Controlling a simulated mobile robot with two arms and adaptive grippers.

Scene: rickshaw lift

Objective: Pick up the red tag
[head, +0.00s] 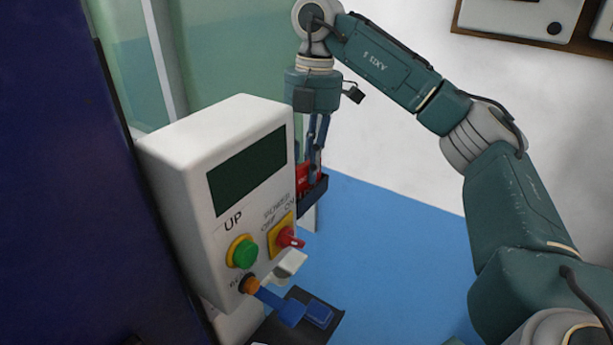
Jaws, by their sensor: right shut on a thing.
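The red tag (302,176) sits low at the right side of the control box, partly in a dark holder (314,194). My right gripper (313,168) reaches down from above with its blue fingers at the tag and is shut on it. The control box edge and the fingers hide part of the tag. My left gripper is not in view.
The white control box (190,160) has a dark screen, a green UP button (242,252), a red switch on a yellow plate (287,238) and a blue key-like piece (283,305) below. Blue floor (390,240) lies clear to the right. A dark blue panel (60,180) stands at left.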

